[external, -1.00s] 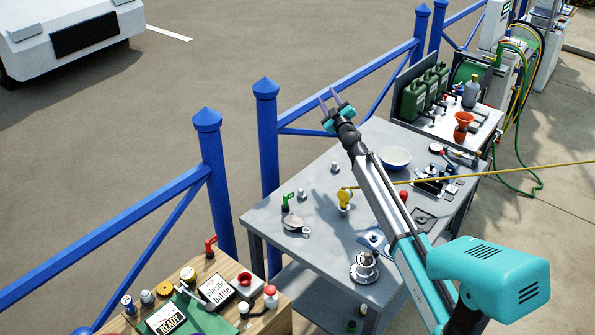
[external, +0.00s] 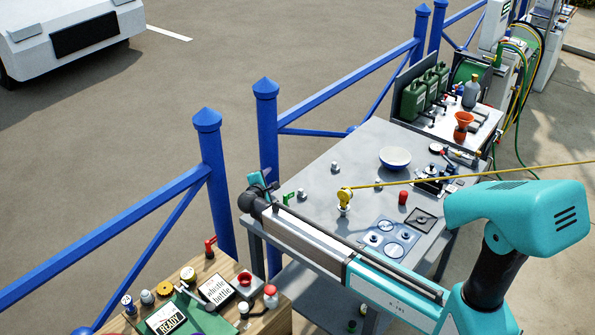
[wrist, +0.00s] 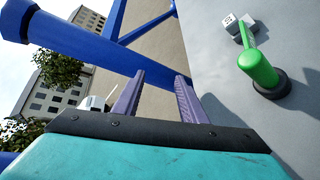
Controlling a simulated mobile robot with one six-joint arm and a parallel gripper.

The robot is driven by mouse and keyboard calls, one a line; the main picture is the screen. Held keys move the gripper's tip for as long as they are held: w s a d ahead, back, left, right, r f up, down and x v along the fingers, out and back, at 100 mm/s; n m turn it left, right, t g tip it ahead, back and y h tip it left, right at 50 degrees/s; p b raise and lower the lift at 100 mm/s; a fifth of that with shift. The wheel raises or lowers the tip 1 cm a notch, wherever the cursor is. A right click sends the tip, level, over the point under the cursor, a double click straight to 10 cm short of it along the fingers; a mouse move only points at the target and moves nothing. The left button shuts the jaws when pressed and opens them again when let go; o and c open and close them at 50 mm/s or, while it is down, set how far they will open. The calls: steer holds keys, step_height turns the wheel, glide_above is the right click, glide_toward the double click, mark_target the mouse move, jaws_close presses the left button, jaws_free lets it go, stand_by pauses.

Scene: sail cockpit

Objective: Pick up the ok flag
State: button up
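No thing in view is legibly marked as the ok flag. The likeliest match is a green upright piece with a flat arm (external: 288,198) at the left end of the grey table; it also shows in the wrist view (wrist: 258,68), standing on a dark round base. My gripper (external: 262,180) is beside it, to its left at the table's edge. In the wrist view my gripper (wrist: 157,95) has its two purple fingers apart with nothing between them. The green piece lies right of the fingers, not touching them.
A yellow line crosses to the right. Blue railing (external: 209,170) runs close behind my gripper. A wooden bench (external: 225,262) with small items stands lower left.

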mark_target(284, 199)
steer(key=s+n+h+p, duration=0.1)
steer(key=s, duration=0.2)
steer(key=s+a+n+h, duration=0.1)
steer(key=s, duration=0.3)
steer(key=s+a+f+n+p, duration=0.1)
steer(key=s, duration=0.3)
steer(key=shift+s+a+h+p, duration=0.15)
steer(key=shift+a+h+p, duration=0.1)
steer(key=shift+h+p, duration=0.15)
steer(key=shift+s+d+f+n+h+b, duration=0.15)
steer(key=shift+s+d+n+h, duration=0.15)
steer(key=shift+s+n, duration=0.2)
steer(key=shift+s+d+f+n+h+b, duration=0.1)
steer(key=shift+s+d+n+h+b, duration=0.15)
steer(key=shift+s+n, duration=0.25)
steer(key=d+n+t+b, duration=0.1)
steer(key=d+n, duration=0.1)
steer(key=d+n+b, duration=0.1)
steer(key=n, duration=0.1)
steer(key=shift+d+f+t+h, duration=0.2)
steer(key=shift+d+t+h, duration=0.05)
steer(key=shift+d+t, duration=0.15)
steer(key=shift+w+d+r+n+t, duration=0.15)
steer(key=shift+d+n+t, duration=0.15)
steer(key=shift+d+n, duration=0.6)
steer(key=shift+a, duration=0.3)
steer(key=shift+w, duration=0.1)
steer(key=shift+x, duration=1.1)
